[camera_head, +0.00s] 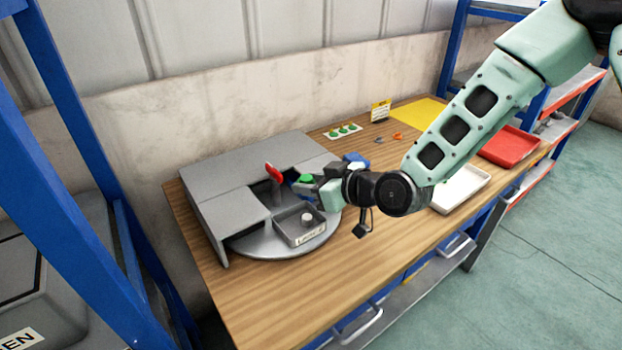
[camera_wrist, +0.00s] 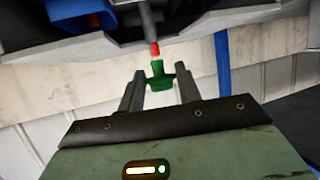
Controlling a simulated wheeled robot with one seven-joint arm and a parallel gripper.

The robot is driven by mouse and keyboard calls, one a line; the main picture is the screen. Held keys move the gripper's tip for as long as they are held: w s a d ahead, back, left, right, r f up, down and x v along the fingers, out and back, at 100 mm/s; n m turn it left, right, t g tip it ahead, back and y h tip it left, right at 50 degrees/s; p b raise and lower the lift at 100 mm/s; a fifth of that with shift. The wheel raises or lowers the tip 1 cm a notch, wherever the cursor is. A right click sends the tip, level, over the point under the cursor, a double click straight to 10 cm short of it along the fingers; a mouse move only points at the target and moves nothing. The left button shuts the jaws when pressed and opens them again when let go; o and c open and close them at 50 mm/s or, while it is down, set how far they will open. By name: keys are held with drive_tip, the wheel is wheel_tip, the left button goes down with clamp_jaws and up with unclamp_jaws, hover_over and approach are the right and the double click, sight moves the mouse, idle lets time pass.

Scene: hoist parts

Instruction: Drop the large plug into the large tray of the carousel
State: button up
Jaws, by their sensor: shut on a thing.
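My gripper (camera_head: 312,184) is shut on a green plug (camera_head: 306,178), over the right side of the grey carousel (camera_head: 235,215). The wrist view shows the green plug (camera_wrist: 158,75) upright between the two fingertips (camera_wrist: 158,88). A grey tray (camera_head: 285,237) with a white label sits on the carousel's round plate, in front of and a little left of my gripper. A pale round piece (camera_head: 307,218) shows inside it. The label is too small to read surely. The fingers partly hide the area behind them.
A red-topped handle (camera_head: 273,172) stands on the carousel close to the left of my gripper; a red tip (camera_wrist: 155,49) shows in the wrist view. A blue object (camera_head: 355,158) lies behind my wrist. The front table is clear.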

drive_tip(key=shift+f, duration=0.8)
drive_tip(key=o, duration=1)
drive_tip(key=p+v, duration=0.2)
drive_tip(key=v, duration=0.2)
drive_tip(key=p+v, duration=0.2)
drive_tip(key=v, duration=0.2)
drive_tip(key=p+v, duration=0.2)
drive_tip(key=v, duration=0.2)
drive_tip(key=shift+d+r, duration=0.15)
drive_tip(key=shift+r, duration=0.3)
